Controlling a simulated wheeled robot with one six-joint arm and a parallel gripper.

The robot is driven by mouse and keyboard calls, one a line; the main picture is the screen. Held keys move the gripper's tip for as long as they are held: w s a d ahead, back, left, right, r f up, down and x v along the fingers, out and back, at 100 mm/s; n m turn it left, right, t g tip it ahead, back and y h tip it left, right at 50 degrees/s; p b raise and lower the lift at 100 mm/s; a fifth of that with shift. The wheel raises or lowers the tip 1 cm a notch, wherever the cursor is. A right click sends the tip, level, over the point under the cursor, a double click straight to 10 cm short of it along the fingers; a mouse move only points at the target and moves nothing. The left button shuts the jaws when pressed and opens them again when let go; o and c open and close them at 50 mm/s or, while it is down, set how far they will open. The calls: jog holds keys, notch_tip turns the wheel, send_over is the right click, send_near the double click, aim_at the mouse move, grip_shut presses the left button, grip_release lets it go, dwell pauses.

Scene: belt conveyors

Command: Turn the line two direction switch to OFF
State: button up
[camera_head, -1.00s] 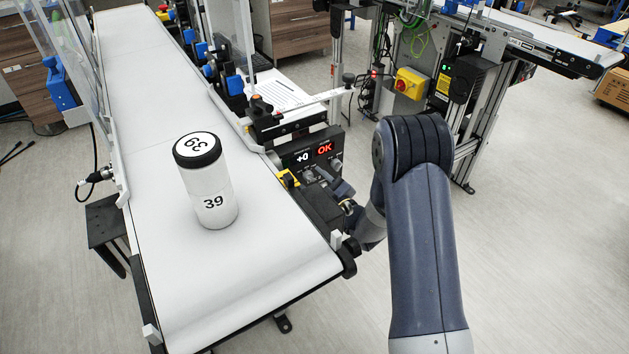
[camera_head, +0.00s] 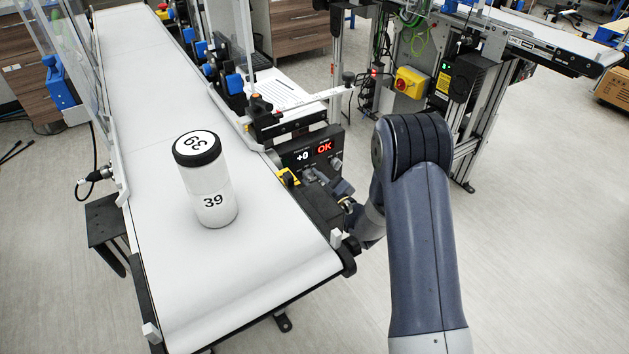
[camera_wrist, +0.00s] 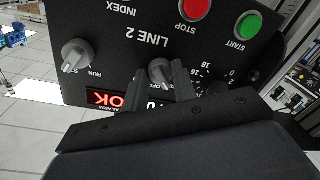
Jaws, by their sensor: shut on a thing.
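The line 2 control panel (camera_wrist: 115,40) shows upside down in the wrist view, with its "LINE 2" lettering readable. A grey selector knob (camera_wrist: 159,71) sits in the middle of the panel, with part of an "OFF" label beside it. My gripper (camera_wrist: 161,84) has its two dark fingers on either side of this knob and is shut on it. The fingers hide part of the knob's labels, so its exact setting is unclear.
A second grey knob (camera_wrist: 75,54) marked "RUN", a red stop button (camera_wrist: 195,10) and a green start button (camera_wrist: 247,25) are close by. The panel display (camera_head: 312,154) reads "+0" and "OK". A white canister (camera_head: 208,180) marked 39 stands on the belt (camera_head: 240,265).

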jog(key=shift+f+m+b, duration=0.1)
jog(key=shift+m+b, duration=0.2)
jog(key=shift+b, duration=0.1)
jog(key=m+b, duration=0.6)
jog(key=m, duration=0.2)
jog(key=shift+s+a+t+b, duration=0.1)
jog(key=shift+t+b, duration=0.2)
jog(key=shift+b, duration=0.1)
jog(key=shift+m, duration=0.3)
jog(key=o, duration=1)
